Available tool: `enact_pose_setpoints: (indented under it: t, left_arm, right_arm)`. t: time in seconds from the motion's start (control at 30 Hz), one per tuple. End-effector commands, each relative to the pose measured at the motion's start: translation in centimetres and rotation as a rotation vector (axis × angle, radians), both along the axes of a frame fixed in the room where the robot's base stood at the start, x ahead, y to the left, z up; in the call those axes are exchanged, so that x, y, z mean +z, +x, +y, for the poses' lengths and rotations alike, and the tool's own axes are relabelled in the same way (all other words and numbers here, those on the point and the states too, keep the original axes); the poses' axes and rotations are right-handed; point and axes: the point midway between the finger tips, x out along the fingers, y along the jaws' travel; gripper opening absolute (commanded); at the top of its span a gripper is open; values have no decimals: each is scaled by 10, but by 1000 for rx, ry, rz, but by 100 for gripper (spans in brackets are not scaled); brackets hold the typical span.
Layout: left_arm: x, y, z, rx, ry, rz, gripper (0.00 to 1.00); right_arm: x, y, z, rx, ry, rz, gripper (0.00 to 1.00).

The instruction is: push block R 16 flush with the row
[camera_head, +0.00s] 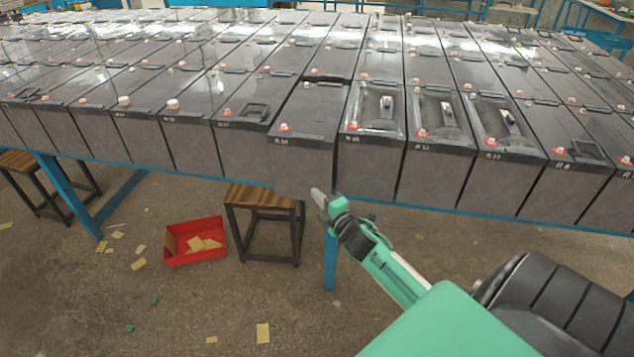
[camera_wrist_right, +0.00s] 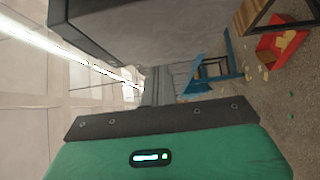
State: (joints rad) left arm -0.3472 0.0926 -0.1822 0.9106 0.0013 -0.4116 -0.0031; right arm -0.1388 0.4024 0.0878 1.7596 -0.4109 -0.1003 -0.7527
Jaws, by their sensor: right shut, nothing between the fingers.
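The block I take to be R 16 (camera_head: 303,160) is a dark grey battery box; its small label is hard to read. It juts out of the row toward me, its front face nearer than its neighbours' faces. My right gripper (camera_head: 319,197) is shut and empty, its tip by the lower right part of that front face. I cannot tell whether it touches. In the right wrist view a large grey box (camera_wrist_right: 155,35), probably this block, fills the top, close ahead; the fingertips are not clear there. My left gripper is not in view.
Neighbouring batteries (camera_head: 245,145) and (camera_head: 370,170) stand tight on both sides, on a blue-framed table (camera_head: 470,214). A wooden-topped stool (camera_head: 262,196) and a red bin (camera_head: 168,246) with yellow scraps stand below. The floor in front is mostly open.

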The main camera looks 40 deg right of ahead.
Motion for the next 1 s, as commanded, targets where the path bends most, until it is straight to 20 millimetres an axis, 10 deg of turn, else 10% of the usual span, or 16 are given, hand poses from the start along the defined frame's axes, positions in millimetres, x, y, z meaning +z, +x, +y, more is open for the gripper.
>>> enact_pose_setpoints:
  t: [0.33, 1.0]
  left_arm:
    - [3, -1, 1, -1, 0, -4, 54]
    - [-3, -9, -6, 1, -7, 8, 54]
  right_arm:
    - [1, 41, -24, 0, -1, 0, 0]
    - [-1, 58, -44, 0, -1, -2, 0]
